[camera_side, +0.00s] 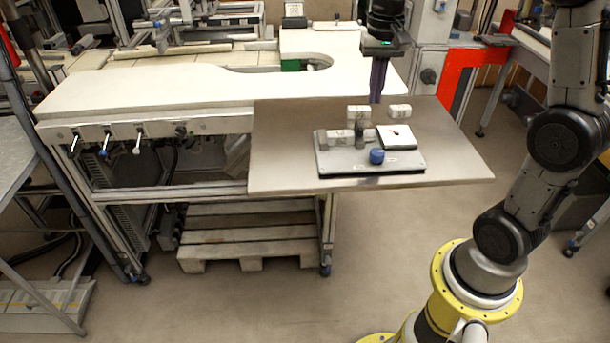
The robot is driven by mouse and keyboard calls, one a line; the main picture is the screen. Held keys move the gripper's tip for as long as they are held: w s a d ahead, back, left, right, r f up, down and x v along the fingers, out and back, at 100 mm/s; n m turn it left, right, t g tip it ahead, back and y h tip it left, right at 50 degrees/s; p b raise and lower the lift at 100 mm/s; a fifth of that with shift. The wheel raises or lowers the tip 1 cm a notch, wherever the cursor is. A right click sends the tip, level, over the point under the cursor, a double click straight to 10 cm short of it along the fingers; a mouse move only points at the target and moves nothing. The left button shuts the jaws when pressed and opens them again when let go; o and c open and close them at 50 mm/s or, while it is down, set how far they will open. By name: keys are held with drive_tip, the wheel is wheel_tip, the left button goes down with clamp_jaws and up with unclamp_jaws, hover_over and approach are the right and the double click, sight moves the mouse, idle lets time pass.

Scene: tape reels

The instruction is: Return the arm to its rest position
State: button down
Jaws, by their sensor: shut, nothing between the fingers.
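My gripper (376,99) hangs in from the top of the side view, with its dark body above and slim purple-grey fingers pointing down. The fingers are shut with nothing between them. The tips show just behind the work board, above two small white blocks in the picture; I cannot tell their exact height. On the grey metal board (290,140) lies a grey base plate (345,169). It carries a blue knob (377,156), a white square piece (397,138) with a dark mark, and a row of greyish blocks (338,139).
Two white blocks, a left one (358,112) and a right one (400,111), stand behind the plate. A long white workbench (150,90) with a cut-out fills the back left. A red panel (462,75) stands at right. The board's right side is bare.

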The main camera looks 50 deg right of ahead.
drive_tip(key=s+a+r+n+t, duration=0.1)
drive_tip(key=s+a+r+t, duration=0.15)
drive_tip(key=a+r, duration=0.25)
drive_tip(key=s+a+f+n+t, duration=0.1)
drive_tip(key=s+a+f+n, duration=0.1)
drive_tip(key=s, duration=0.5)
drive_tip(key=s+a+f+n+t, duration=0.2)
drive_tip(key=s+a+f+n, duration=0.1)
drive_tip(key=s+n, duration=0.3)
drive_tip(key=shift+s+a, duration=0.85)
drive_tip(key=shift+s, duration=0.05)
drive_tip(key=shift+r, duration=0.1)
